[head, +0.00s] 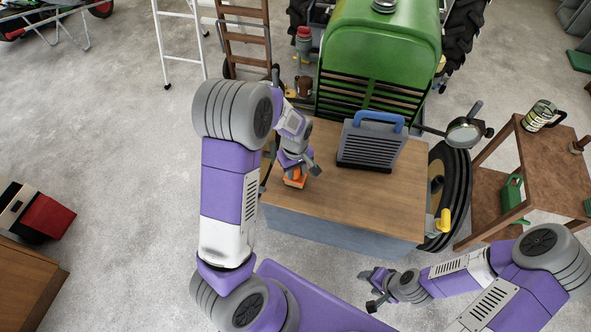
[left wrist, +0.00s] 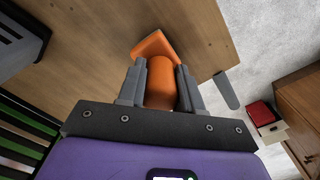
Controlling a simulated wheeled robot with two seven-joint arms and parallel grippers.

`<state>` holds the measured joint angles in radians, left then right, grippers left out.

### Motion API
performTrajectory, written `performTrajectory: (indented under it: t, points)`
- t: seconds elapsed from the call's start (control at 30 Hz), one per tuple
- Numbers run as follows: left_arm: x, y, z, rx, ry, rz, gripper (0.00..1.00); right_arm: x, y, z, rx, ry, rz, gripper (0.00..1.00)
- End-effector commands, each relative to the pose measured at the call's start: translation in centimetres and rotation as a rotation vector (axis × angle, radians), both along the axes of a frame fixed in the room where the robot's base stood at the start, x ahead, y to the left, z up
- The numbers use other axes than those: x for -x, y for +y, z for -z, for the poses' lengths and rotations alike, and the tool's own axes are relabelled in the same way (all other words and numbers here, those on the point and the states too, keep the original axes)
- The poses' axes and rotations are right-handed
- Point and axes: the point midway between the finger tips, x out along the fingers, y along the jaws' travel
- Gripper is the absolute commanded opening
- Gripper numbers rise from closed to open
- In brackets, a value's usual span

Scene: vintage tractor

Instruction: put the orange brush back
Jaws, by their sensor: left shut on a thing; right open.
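The orange brush (head: 295,181) is at the left part of the wooden table top (head: 385,195). My left gripper (head: 297,170) is over it, shut on it. In the left wrist view the brush's rounded orange part (left wrist: 160,82) is between the two fingers, and a flat orange part (left wrist: 152,45) shows beyond the fingertips. I cannot tell whether the brush touches the table. My right gripper (head: 372,289) is open and empty, in front of the table near its right corner.
A grey slatted case with a blue handle (head: 371,141) stands on the table, right of my left gripper. The green tractor (head: 380,50) is behind.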

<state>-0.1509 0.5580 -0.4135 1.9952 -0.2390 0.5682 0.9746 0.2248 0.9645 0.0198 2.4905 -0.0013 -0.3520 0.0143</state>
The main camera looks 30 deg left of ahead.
Motion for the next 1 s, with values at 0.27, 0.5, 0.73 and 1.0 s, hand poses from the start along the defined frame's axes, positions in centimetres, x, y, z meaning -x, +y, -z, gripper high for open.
performTrajectory:
  t: [0.27,0.5,0.73,1.0]
  points:
    - [0.1,0.0,0.2,0.0,0.004,0.001,0.5,0.0,0.0,0.0,0.0,0.0,0.0,0.57]
    - [0.1,0.0,0.1,0.0,0.002,0.0,0.6,0.0,0.0,0.0,0.0,0.0,0.0,0.57]
    - [0.0,0.0,0.3,0.0,-0.001,0.0,0.6,0.0,0.0,0.5,0.0,0.0,0.0,0.57]
    - [-0.1,-0.9,-4.6,0.0,-0.004,0.004,0.6,0.0,0.0,0.1,0.0,0.0,0.0,0.57]
